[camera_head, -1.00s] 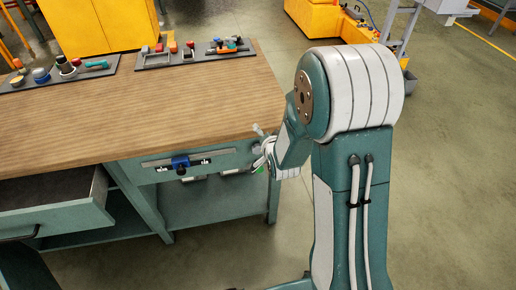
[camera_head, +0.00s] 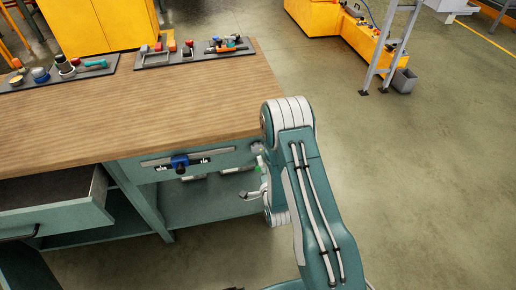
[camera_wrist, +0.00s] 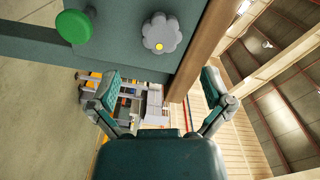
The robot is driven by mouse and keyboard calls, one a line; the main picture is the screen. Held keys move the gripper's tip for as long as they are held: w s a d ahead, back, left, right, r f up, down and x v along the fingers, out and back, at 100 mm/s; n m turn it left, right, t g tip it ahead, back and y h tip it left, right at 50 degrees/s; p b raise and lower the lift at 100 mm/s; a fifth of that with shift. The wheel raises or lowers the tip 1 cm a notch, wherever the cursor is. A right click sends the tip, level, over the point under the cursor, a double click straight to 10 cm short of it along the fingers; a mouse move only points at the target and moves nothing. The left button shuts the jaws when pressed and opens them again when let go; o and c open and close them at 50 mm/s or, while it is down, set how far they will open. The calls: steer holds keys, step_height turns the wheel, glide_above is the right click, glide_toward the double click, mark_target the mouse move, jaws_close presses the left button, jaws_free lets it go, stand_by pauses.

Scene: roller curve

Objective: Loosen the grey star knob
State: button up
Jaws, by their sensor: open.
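The grey star knob (camera_wrist: 161,34) shows near the top middle of the wrist view, on a dark green bench panel (camera_wrist: 125,22). It has a lobed rim and a small yellow dot near its lower edge. A round green knob (camera_wrist: 75,26) is to its left on the same panel. My gripper (camera_wrist: 161,88) is open and empty, its two fingers spread below the star knob in the picture and not touching it. In the head view my gripper (camera_head: 254,193) is small beside the bench's right end, partly hidden by my arm.
The wooden bench top (camera_head: 150,105) fills the left of the head view, with tool trays (camera_head: 195,54) at its back. A drawer (camera_head: 60,205) stands open at lower left.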

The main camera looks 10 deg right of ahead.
mark_target(258, 150)
steer(key=w, duration=0.7)
steer(key=shift+w+a, duration=0.1)
steer(key=shift+w, duration=0.3)
steer(key=c, duration=1.2)
